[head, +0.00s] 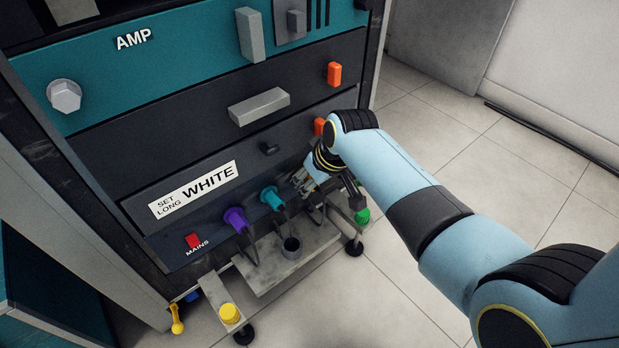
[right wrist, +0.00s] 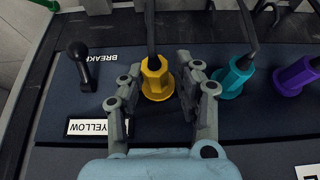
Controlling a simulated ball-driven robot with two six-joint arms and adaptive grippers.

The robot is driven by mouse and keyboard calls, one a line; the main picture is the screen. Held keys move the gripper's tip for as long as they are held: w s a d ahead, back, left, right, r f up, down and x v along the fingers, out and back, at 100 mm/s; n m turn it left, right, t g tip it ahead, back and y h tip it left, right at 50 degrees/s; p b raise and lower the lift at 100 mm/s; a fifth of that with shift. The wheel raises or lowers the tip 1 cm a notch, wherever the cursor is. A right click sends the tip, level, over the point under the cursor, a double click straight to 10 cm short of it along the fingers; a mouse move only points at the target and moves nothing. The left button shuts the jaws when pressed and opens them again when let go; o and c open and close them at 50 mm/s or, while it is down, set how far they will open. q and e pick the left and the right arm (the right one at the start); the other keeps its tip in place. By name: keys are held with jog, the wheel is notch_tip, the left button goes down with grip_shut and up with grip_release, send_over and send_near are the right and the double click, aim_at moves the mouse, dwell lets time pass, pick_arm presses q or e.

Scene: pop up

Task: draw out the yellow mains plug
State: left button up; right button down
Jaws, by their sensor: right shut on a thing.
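The yellow mains plug (right wrist: 155,80) is in the right wrist view, against the dark blue panel, with its dark cord running up in the picture. My right gripper (right wrist: 158,67) has one finger on each side of it and is shut on it. In the head view my right gripper (head: 316,183) is at the right end of the lower panel, and the yellow plug is hidden behind it. I cannot tell whether the plug has moved out of its socket. My left gripper is not in view.
The teal plug (head: 271,198) and purple plug (head: 236,219) sit beside the grip. A breaker lever (right wrist: 80,66) and a YELLOW label (right wrist: 98,127) are on the other side. Tiled floor is clear at right.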

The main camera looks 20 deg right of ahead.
jog(key=s+p, duration=0.1)
jog(key=s+d+p, duration=0.1)
jog(key=s, duration=0.1)
jog(key=s+d+p, duration=0.1)
jog(key=shift+s, duration=0.35)
